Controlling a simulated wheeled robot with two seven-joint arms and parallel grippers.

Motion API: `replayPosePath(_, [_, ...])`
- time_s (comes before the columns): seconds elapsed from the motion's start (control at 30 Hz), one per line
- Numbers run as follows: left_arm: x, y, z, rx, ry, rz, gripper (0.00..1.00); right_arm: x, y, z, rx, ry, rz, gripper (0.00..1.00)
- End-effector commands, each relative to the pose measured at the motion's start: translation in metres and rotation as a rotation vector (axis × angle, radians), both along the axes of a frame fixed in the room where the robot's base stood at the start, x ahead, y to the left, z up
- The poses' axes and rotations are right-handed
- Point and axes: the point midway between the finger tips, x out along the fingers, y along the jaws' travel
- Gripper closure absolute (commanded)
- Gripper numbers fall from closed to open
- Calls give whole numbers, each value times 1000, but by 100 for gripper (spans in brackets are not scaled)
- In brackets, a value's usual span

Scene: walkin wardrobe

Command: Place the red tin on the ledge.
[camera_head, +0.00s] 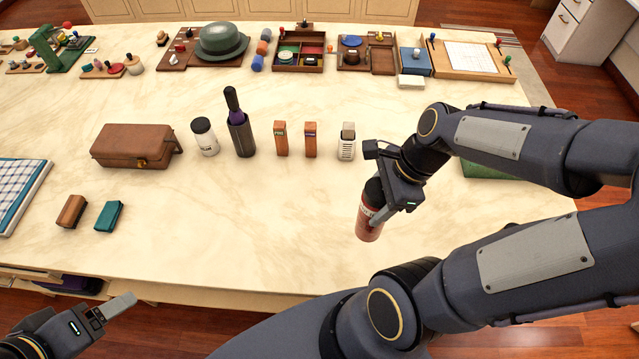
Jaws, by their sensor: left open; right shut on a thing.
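The red tin (369,222) is a small upright cylinder with a dark top, on the right half of the marble-topped island. My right gripper (376,207) is shut on it from the right side and hides part of it. I cannot tell whether its base touches the top or hangs just above it. My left gripper (108,310) is open and empty at the lower left, in front of the island's front edge. I cannot tell for sure which surface is the ledge.
A brown case (135,146), a white jar (205,137), a dark bottle (240,125), two small orange-brown boxes (281,138) and a grater-like block (347,141) stand in a row. Trays and a green hat (221,42) line the back. The front middle of the top (250,215) is clear.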

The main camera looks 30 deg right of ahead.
Motion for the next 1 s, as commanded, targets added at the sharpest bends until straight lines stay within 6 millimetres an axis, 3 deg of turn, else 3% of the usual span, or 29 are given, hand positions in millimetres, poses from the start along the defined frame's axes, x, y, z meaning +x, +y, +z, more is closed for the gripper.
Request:
replayPosePath(0.17, [0, 0, -1, 0, -1, 0, 29, 22, 6, -11, -1, 6, -8, 90])
replayPosePath(0.43, [0, 0, -3, 0, 0, 0, 29, 88, 18, -41, -2, 7, -6, 90])
replayPosePath(0.6, [0, 0, -10, 0, 0, 0, 29, 113, 23, -75, -1, 6, -10, 90])
replayPosePath(1.0, [0, 0, -13, 0, 0, 0, 29, 135, 27, -107, 0, 3, -11, 90])
